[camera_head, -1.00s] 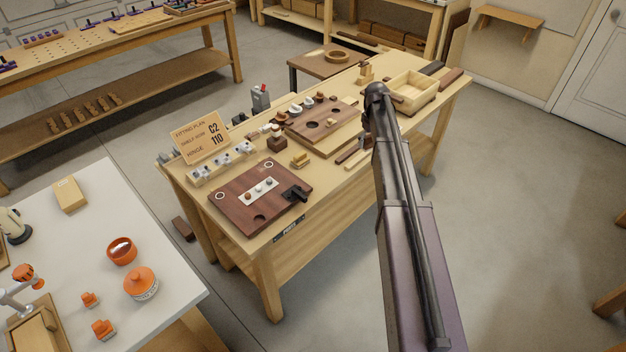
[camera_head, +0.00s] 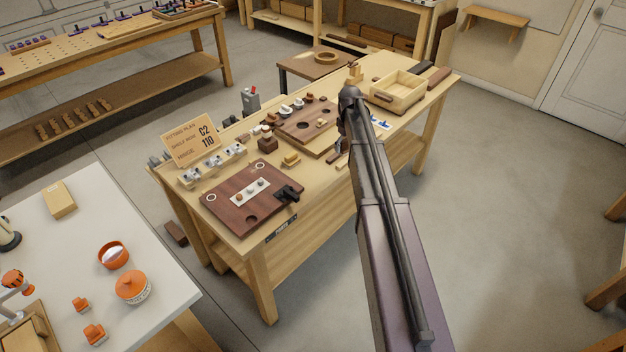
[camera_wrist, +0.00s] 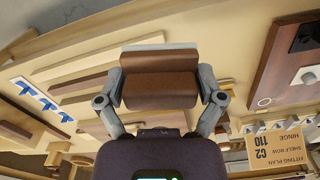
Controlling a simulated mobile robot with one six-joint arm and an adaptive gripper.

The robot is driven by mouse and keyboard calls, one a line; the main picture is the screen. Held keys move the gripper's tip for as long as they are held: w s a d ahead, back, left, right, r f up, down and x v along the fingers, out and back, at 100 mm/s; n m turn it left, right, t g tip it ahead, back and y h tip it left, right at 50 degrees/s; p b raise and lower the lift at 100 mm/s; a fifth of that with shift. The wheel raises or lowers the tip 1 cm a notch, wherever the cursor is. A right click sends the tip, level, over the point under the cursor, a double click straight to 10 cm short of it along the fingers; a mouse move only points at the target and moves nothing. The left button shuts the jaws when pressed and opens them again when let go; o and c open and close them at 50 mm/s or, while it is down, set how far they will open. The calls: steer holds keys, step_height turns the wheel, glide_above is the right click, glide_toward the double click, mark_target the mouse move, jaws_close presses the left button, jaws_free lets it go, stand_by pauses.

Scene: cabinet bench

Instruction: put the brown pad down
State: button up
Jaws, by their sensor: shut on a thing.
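The brown pad (camera_wrist: 158,91) shows in the wrist view, a dark brown block between the two fingers. My gripper (camera_wrist: 160,80) is shut on it, with one finger at each end. The pad is over the wooden bench (camera_wrist: 170,25); I cannot tell whether it touches the bench top. In the head view my arm hides the pad, and only a bit of my gripper (camera_head: 340,145) shows beside the arm, over the bench (camera_head: 258,235).
A dark wood board (camera_head: 253,198) and a fitting plan sign (camera_head: 191,141) stand at the left of the bench. A second brown board (camera_head: 306,128) lies left of my arm. A pale open tray (camera_head: 397,92) and a card with blue marks (camera_head: 381,123) lie right of it.

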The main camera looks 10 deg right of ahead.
steer(key=s+a+f+n+b, duration=0.1)
steer(key=s+a+f+b, duration=0.1)
steer(key=s+a, duration=0.5)
steer(key=s+a+f+n+b, duration=0.1)
steer(key=s+a+f+b, duration=0.2)
steer(key=s+a, duration=0.3)
steer(key=s+f, duration=0.1)
steer(key=s, duration=0.2)
steer(key=shift+a+b, duration=0.35)
steer(key=shift+a, duration=0.05)
steer(key=shift+w+f, duration=0.1)
steer(key=shift+w, duration=0.1)
steer(key=b, duration=0.2)
glide_above(314, 178)
steer(key=shift+f, duration=0.75)
steer(key=shift+f+b, duration=1.5)
steer(key=shift+f, duration=0.3)
steer(key=shift+f, duration=0.15)
steer(key=o, duration=1)
